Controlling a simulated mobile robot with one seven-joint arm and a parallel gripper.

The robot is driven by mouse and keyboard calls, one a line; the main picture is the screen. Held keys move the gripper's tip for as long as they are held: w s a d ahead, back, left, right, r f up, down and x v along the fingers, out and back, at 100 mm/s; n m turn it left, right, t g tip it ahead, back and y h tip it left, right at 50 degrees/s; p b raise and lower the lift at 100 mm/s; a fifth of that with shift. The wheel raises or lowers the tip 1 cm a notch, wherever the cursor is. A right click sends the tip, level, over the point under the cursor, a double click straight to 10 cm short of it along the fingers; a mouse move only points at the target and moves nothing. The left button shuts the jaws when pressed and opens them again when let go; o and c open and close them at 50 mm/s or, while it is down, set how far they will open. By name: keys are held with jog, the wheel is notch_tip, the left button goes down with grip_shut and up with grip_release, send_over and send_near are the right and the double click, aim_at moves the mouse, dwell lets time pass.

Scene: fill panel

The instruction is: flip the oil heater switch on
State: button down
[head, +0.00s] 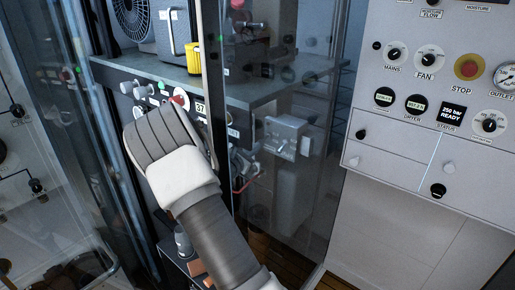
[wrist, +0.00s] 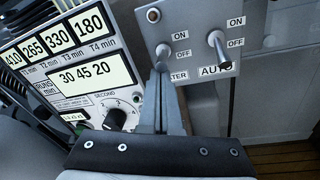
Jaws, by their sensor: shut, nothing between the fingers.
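In the wrist view, a grey switch plate (wrist: 190,35) carries two metal toggle switches. The left switch (wrist: 163,50) has ON and OFF labels and a partly hidden label ending in "TER" below. My gripper (wrist: 161,72) is shut and empty, its tips at or just below this switch. The fingers cover part of it, so its lever position and any contact are unclear. The right switch (wrist: 218,50), labelled ON, OFF and AUTO, has its lever pointing down. In the head view my own arm hides the fingertips.
A timer panel (wrist: 95,75) with number displays and a black knob (wrist: 116,119) sits left of the switches. In the head view, a glass panel (head: 310,60) stands right of my arm, and a white control panel (head: 440,110) with a red STOP button (head: 467,67) stands farther right.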

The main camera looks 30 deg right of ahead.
jog(key=r+b+v, duration=0.1)
jog(key=b+v, duration=0.1)
jog(key=v, duration=1.6)
